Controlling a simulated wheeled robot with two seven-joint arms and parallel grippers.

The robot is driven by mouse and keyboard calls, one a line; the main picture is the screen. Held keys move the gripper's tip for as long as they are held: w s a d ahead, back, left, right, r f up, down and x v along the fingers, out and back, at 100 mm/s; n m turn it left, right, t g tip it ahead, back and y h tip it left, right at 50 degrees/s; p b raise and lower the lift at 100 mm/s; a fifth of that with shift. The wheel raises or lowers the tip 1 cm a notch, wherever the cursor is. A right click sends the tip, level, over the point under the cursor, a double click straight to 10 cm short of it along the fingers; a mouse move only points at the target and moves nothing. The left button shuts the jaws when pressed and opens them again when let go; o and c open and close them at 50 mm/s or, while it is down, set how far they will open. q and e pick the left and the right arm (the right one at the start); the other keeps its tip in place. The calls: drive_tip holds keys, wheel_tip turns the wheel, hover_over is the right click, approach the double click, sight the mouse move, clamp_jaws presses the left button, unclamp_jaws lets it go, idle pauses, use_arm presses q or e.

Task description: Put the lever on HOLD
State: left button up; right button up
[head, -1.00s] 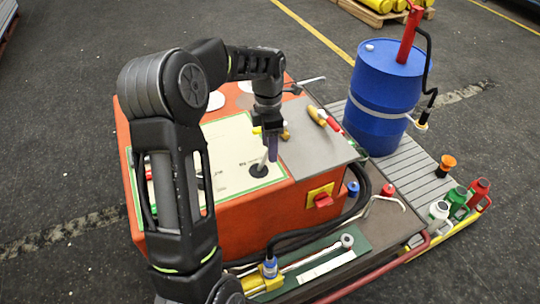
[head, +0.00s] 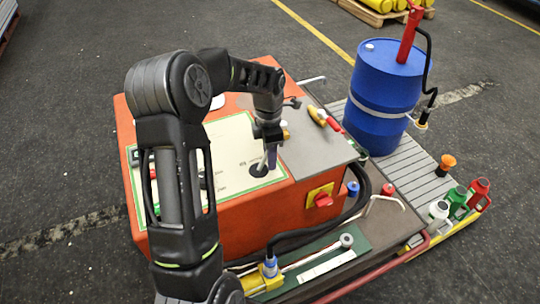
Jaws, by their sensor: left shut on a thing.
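The lever (head: 262,163) rises from a round black base (head: 257,171) on the pale, green-edged panel (head: 228,180) on top of the orange machine box. My left gripper (head: 271,157) points down and is shut on the lever's upper part, hiding most of it. The lever leans a little to the right in the picture. Small dark markings show on the panel, but I cannot read which one is HOLD. My right gripper is not in view.
A grey work surface (head: 310,150) with a red-and-yellow tool lies right of the lever. A red switch on a yellow plate (head: 320,196) is on the box's side. A blue drum (head: 380,100) and several coloured bottles stand at the right.

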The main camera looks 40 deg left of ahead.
use_arm(q)
clamp_jaws()
idle(0.8)
